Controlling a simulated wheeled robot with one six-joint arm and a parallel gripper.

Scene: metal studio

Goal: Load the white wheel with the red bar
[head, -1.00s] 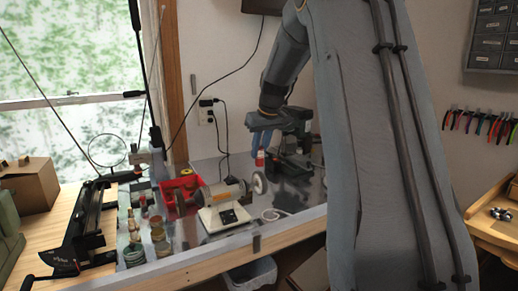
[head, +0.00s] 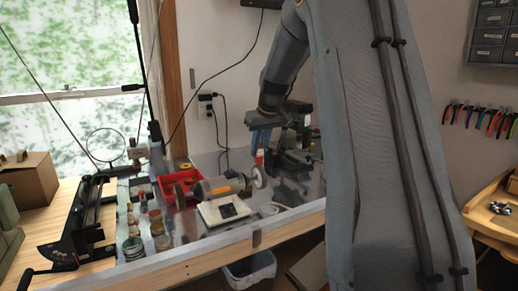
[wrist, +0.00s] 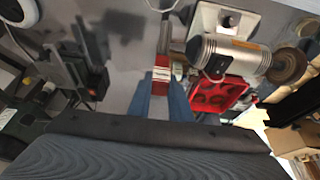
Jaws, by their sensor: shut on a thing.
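The red bar (head: 260,157) is held between the two blue fingers of my gripper (head: 261,146), which is shut on it. The white wheel (head: 259,177) is on the right end of the bench polisher (head: 223,210). The bar is close above the wheel in the head view. In the wrist view the wheel (wrist: 165,38) shows nearly edge-on just beyond the bar. I cannot tell whether they touch.
A red bin (head: 180,184) stands behind the polisher, with jars (head: 133,247) to its left. A dark machine (head: 296,150) stands behind and right of my gripper. A brown wheel (wrist: 288,66) is on the polisher's other end. A cable loop (head: 272,209) lies on the bench.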

